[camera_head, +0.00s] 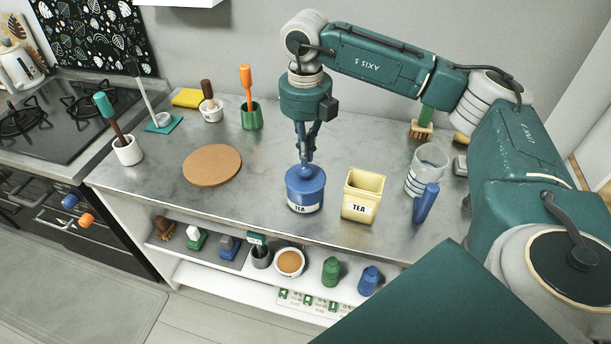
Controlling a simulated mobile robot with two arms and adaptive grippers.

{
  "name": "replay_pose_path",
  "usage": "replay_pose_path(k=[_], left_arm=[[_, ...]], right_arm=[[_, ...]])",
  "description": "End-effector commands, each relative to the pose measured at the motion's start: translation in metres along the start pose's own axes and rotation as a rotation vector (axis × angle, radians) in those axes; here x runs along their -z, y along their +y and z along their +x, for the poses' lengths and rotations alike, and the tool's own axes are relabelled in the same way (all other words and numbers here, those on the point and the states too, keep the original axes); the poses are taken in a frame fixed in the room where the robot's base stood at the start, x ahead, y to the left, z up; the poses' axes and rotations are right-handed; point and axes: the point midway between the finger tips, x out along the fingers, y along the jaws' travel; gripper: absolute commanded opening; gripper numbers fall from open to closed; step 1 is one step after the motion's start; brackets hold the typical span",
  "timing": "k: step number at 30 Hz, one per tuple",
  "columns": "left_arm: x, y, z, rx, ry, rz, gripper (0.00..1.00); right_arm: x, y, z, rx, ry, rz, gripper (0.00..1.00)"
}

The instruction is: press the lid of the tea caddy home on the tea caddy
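A blue tea caddy (305,198) with a white TEA label stands upright near the front edge of the counter. Its blue lid (303,177) sits on top; I cannot tell how far down it is seated. A cream, square-sided caddy (361,197), also labelled TEA, stands just to its right with an open top. My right gripper (306,161) points straight down over the blue lid, its fingertips close together at or just above the lid's middle. I cannot tell whether they touch it. My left gripper is not in view.
Utensil pots, including a green one (252,117), stand behind. A shelf below holds small items.

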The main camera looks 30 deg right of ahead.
Motion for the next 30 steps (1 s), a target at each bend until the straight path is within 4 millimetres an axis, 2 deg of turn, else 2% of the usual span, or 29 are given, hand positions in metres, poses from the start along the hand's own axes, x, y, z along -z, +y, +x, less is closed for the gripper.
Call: replay_pose_path(k=[14, 30], left_arm=[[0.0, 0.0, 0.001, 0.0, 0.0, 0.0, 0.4], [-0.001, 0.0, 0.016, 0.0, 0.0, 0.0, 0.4]], right_arm=[[0.0, 0.0, 0.002, 0.0, 0.0, 0.0, 0.0], [0.0, 0.0, 0.023, 0.0, 0.0, 0.0, 0.0]])
